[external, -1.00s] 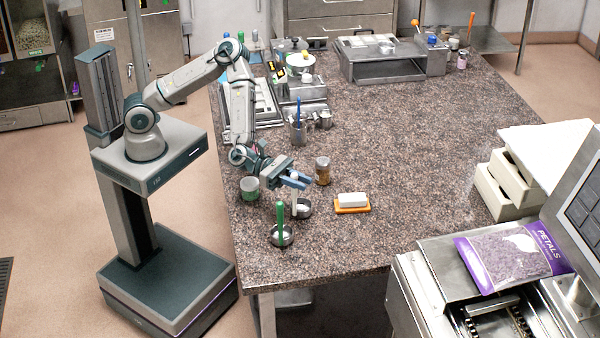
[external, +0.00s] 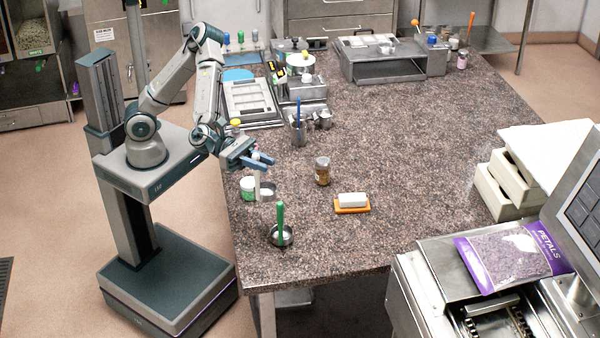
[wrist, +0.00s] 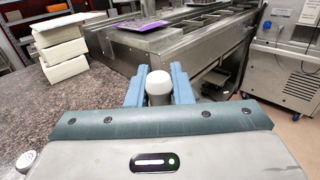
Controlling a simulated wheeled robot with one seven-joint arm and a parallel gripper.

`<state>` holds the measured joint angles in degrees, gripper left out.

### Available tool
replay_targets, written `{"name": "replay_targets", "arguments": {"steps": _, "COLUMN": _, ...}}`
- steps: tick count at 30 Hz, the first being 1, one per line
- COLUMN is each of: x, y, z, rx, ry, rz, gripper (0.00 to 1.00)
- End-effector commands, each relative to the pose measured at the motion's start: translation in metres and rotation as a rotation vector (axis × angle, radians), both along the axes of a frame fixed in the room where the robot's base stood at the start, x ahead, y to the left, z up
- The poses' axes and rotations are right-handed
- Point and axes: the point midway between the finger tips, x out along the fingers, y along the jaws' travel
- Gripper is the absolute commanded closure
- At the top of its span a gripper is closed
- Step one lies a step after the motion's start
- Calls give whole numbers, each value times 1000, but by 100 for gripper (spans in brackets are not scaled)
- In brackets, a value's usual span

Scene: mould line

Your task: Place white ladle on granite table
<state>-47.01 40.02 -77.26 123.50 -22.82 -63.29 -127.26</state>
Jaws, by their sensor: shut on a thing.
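The white ladle (external: 257,183) hangs from my gripper (external: 260,160), its handle upright and its metal bowl low. The bowl appears beside the jar with the green label in the external view; whether it touches the table I cannot tell. My gripper is shut on the ladle's white handle. In the wrist view the rounded white handle end of the ladle (wrist: 158,84) sits between the blue fingers of my gripper (wrist: 158,92); its bowl is hidden there. The granite table (external: 420,150) is a wide brown speckled top under and right of my gripper.
A green-handled ladle (external: 280,224) stands near the front left table edge. The green-labelled jar (external: 248,189) is close to the held ladle. A spice jar (external: 322,171) and a white block on an orange tray (external: 352,208) are to the right. The table's middle is clear.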

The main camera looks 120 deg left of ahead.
Motion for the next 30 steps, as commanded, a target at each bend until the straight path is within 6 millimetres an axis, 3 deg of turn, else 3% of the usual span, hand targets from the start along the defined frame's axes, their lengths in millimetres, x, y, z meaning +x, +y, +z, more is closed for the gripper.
{"name": "replay_targets", "arguments": {"steps": 4, "x": -16, "y": -35, "z": 0, "rx": 0, "ry": 2, "rz": -62, "gripper": 100}}
{"name": "replay_targets", "arguments": {"steps": 8, "x": -47, "y": -88, "z": -5, "rx": 0, "ry": 3, "rz": -176, "gripper": 100}}
{"name": "replay_targets", "arguments": {"steps": 12, "x": -97, "y": -153, "z": -12, "rx": 1, "ry": 4, "rz": -334, "gripper": 100}}
{"name": "replay_targets", "arguments": {"steps": 18, "x": -175, "y": -222, "z": -21, "rx": 2, "ry": 4, "rz": -542, "gripper": 100}}
{"name": "replay_targets", "arguments": {"steps": 24, "x": -226, "y": -253, "z": -25, "rx": 0, "ry": 1, "rz": -668, "gripper": 100}}
{"name": "replay_targets", "arguments": {"steps": 30, "x": -240, "y": -261, "z": -27, "rx": -4, "ry": 3, "rz": -702, "gripper": 100}}
